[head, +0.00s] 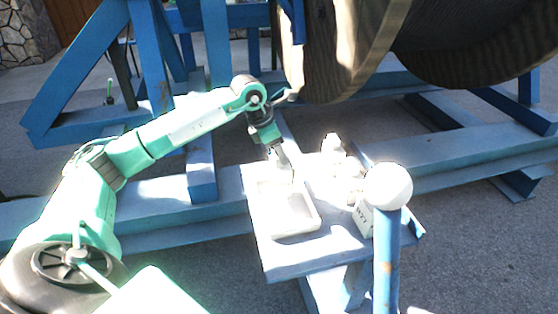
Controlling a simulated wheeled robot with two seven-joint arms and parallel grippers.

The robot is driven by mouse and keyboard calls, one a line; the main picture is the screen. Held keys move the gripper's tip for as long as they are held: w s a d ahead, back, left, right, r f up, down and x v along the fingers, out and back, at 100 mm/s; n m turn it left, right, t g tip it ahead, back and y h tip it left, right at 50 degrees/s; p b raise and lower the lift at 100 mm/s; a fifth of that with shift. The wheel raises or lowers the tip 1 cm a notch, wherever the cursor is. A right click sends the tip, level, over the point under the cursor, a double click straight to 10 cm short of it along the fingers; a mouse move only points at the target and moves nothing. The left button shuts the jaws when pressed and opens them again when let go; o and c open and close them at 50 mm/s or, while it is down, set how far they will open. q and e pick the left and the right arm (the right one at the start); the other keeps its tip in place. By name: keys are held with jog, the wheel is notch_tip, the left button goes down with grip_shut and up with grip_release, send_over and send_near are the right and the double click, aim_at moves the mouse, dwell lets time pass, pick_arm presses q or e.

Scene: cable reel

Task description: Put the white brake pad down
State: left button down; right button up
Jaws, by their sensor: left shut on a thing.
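My left gripper (281,160) comes in from the left and points down over the far edge of a white tray on a small blue-grey table. It is shut on the white brake pad (286,174), a small pale piece under the fingertips that is washed out by glare. I cannot tell whether the pad touches the tray or table. The white tray (316,222) lies on the near left part of the table (290,262). My right gripper is out of view.
Right of the tray stand a pale box with dark lettering (363,216) and a white bottle-like thing (332,146). A blue post with a white ball (389,186) rises at the table's right edge. Large wooden reels (335,45) on blue beams stand behind.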

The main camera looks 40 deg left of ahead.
aim_at(279, 161)
pick_arm(q)
notch_tip(279, 161, down, 3)
jog(key=shift+f, duration=0.4)
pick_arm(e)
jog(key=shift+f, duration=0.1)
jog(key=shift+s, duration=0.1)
pick_arm(q)
jog(key=c, duration=0.7)
grip_release()
jog(key=shift+s+f, duration=0.1)
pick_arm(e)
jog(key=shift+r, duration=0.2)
pick_arm(q)
jog(key=v, duration=1.2)
jog(key=shift+d, duration=0.1)
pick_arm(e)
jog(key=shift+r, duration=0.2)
